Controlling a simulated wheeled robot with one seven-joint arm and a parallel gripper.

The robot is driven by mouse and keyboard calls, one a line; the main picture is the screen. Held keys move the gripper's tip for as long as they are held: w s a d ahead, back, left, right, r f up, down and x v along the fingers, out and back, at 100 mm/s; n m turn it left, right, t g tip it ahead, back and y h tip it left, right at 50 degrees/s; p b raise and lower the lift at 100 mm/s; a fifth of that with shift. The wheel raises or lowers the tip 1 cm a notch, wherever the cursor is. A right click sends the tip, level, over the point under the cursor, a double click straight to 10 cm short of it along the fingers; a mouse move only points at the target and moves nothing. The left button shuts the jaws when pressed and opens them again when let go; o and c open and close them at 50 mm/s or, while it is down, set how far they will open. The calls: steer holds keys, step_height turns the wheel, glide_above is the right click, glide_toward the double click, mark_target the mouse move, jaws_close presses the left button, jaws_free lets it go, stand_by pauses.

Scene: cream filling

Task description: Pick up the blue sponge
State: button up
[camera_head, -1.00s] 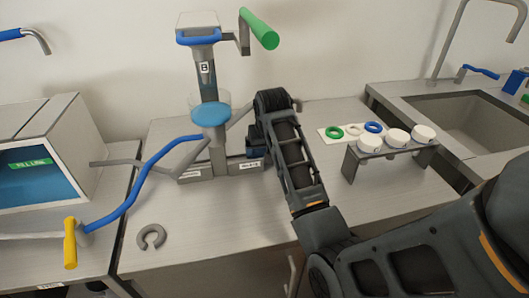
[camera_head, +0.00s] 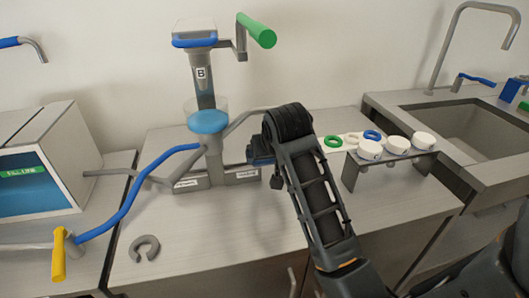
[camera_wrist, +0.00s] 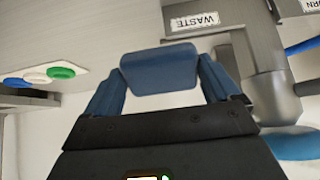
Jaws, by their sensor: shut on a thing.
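The blue sponge (camera_wrist: 160,68) is a plain block held between the two blue fingers of my gripper (camera_wrist: 162,82) in the wrist view. The fingers press on its left and right ends. In the head view my gripper (camera_head: 260,148) is beside the base of the machine marked B, on its right side. The arm hides most of the gripper there, so the sponge cannot be told apart from the blue fingers. Whether the sponge touches the counter is unclear.
A grey part labelled WASTE (camera_wrist: 195,21) is close to the sponge. The machine (camera_head: 205,85) has a green-handled crank. A white strip with rings and a small rack (camera_head: 398,153) with white cups stand to the right. A grey ring (camera_head: 145,248) lies front left.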

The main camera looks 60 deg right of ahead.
steer(key=s+a+r+g+y+p, duration=0.2)
steer(key=s+a+p, duration=0.1)
steer(key=s+a, duration=0.8)
steer(key=shift+s+a+y, duration=0.3)
steer(key=shift+s+a, duration=0.05)
steer(key=shift+a, duration=0.75)
steer(key=o, duration=0.6)
steer(key=c, duration=0.4)
